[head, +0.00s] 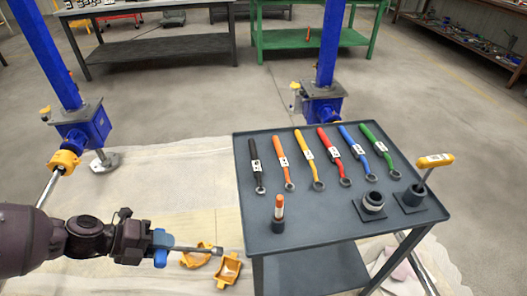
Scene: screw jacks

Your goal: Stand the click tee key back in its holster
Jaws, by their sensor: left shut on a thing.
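My left gripper (158,246) is at the lower left, left of the dark trolley table. It is shut on a blue-handled tee key (190,248), whose grey shaft lies nearly level and points right toward the trolley. The gripper hides part of the handle. An empty-looking round holster (373,203) stands on a square base at the front right of the trolley top. Beside it, another holster (413,196) holds a tee key with a yellow handle (435,161), slightly tilted. My right gripper is not in view.
The trolley (330,222) carries a row of several coloured wrenches (320,160) and an orange-and-white stick in a dark stand (279,210). Two yellow parts (229,269) lie on the floor beside it. Blue screw jacks (82,127) stand behind.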

